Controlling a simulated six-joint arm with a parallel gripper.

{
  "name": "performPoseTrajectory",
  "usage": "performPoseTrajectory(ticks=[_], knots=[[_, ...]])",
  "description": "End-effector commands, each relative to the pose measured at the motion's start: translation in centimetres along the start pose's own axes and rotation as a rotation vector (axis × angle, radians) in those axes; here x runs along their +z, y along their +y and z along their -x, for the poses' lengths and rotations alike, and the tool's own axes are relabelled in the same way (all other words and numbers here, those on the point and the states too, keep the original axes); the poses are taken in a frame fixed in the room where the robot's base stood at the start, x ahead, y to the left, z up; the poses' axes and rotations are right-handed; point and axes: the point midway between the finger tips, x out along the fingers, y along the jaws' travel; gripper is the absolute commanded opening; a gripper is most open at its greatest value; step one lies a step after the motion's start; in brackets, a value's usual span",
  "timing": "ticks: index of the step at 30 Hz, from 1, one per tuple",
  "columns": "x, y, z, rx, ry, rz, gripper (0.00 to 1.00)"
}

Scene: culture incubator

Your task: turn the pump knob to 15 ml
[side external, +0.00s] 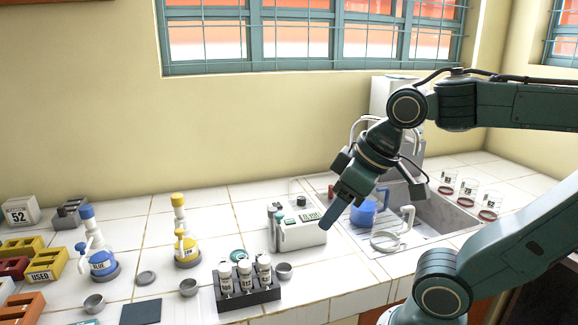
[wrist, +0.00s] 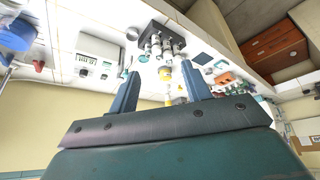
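The pump appears to be the white box (side external: 302,236) on the tiled counter, left of the sink. It has small dark and green parts on top, and one dark part (side external: 301,201) may be the knob. The box also shows at the upper left of the wrist view (wrist: 92,46). The knob's marks and setting are too small to read. My gripper (side external: 333,215) is just right of the box in the side view, pointing down and left. In the wrist view its two fingers (wrist: 160,72) are apart with nothing between them. I see no contact with the box.
A black rack (side external: 250,298) of capped vials stands in front of the box. Yellow (side external: 187,250) and blue (side external: 98,260) bottles stand left. Several glasses (side external: 468,190) stand right.

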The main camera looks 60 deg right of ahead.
Motion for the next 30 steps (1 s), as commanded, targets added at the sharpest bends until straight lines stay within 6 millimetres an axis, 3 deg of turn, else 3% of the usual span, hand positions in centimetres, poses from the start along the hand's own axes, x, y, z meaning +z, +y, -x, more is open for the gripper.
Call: performPoseTrajectory(ticks=[14,21,30], knots=[[-8.2,5.2,-0.5,0.031,-0.14,0.297,0.48],[-12.0,9.4,-1.9,0.012,-0.219,0.467,0.48],[-15.5,15.8,-4.9,-0.049,-0.309,0.673,0.48]])
